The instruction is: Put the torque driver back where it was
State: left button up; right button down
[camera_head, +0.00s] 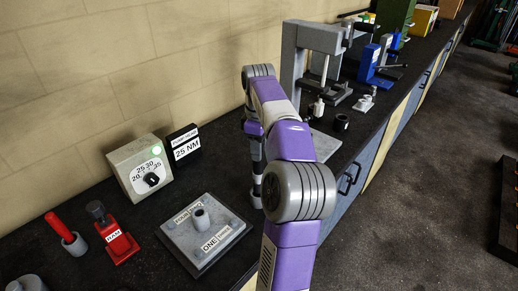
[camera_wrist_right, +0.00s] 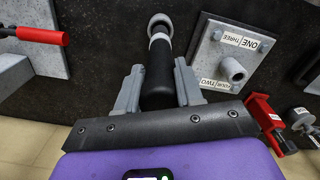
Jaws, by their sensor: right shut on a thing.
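The torque driver (camera_wrist_right: 158,82) has a black handle, a pale ring and a grey lower end. My right gripper (camera_wrist_right: 160,68) is shut on its handle, with one grey finger on each side. In the head view my right arm reaches over the bench and the gripper (camera_head: 254,138) points down, partly hidden by the arm. The driver (camera_head: 257,188) hangs upright below it, right of the labelled grey plate (camera_head: 228,240). I cannot tell whether its lower end touches the bench. My left gripper is not in view.
The plate carries a hollow grey post (camera_head: 201,219). A dial box (camera_head: 134,178) and a "25 NM" display (camera_head: 183,143) stand near the wall. A red labelled block (camera_head: 121,248) and a red-handled tool (camera_head: 58,226) are at left. A grey press (camera_head: 312,38) stands beyond my arm.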

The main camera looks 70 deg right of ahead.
jog(key=shift+f+b, duration=0.3)
jog(key=shift+f, duration=0.2)
jog(key=c, duration=0.7)
grip_release()
jog(key=shift+c, duration=0.2)
notch_tip(320, 180, up, 9)
jog(key=p, duration=0.4)
jog(key=shift+f, duration=0.2)
